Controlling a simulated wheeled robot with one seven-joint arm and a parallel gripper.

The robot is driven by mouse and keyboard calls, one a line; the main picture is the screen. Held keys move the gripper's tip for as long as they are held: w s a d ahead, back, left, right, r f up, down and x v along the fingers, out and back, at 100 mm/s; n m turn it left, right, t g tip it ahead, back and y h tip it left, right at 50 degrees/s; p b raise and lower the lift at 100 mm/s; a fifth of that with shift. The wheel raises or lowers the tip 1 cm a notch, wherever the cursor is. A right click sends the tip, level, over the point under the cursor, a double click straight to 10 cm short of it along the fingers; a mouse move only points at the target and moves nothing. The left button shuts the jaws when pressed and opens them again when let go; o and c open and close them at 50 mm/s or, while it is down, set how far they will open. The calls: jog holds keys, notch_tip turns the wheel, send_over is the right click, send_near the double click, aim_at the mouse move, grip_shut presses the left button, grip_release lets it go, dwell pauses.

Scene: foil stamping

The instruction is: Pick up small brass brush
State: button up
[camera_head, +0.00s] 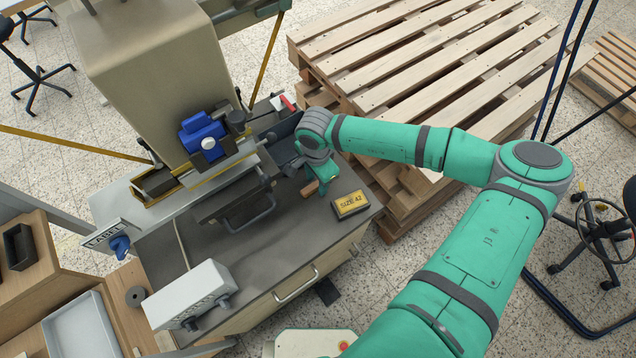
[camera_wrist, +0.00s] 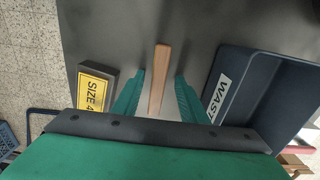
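A slim wooden-handled piece (camera_wrist: 159,75), which looks like the small brass brush, lies on the dark worktop. No bristles or brass show. In the head view a short brown bit of it (camera_head: 309,188) shows beside my gripper (camera_head: 323,185). In the wrist view my gripper (camera_wrist: 160,78) is open. Its two green fingers stand on either side of the wooden piece, with a gap on both sides. The near end of the piece is hidden behind my gripper's body.
A yellow-labelled "SIZE 42" block (camera_head: 351,204) lies to the right of my gripper in the head view. A dark waste bin (camera_wrist: 262,90) stands close by. The stamping press (camera_head: 160,70) and a grey control box (camera_head: 188,294) are to the left. Pallets (camera_head: 430,60) lie behind.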

jog(key=shift+d, duration=0.2)
jog(key=shift+c, duration=0.6)
grip_shut()
jog(key=shift+r, duration=0.5)
notch_tip(320, 180, up, 2)
jog(key=shift+r, duration=0.15)
jog(key=s+d+r, duration=0.4)
jog(key=s+r, duration=0.6)
jog(key=s, duration=0.3)
jog(key=shift+s+d, duration=0.15)
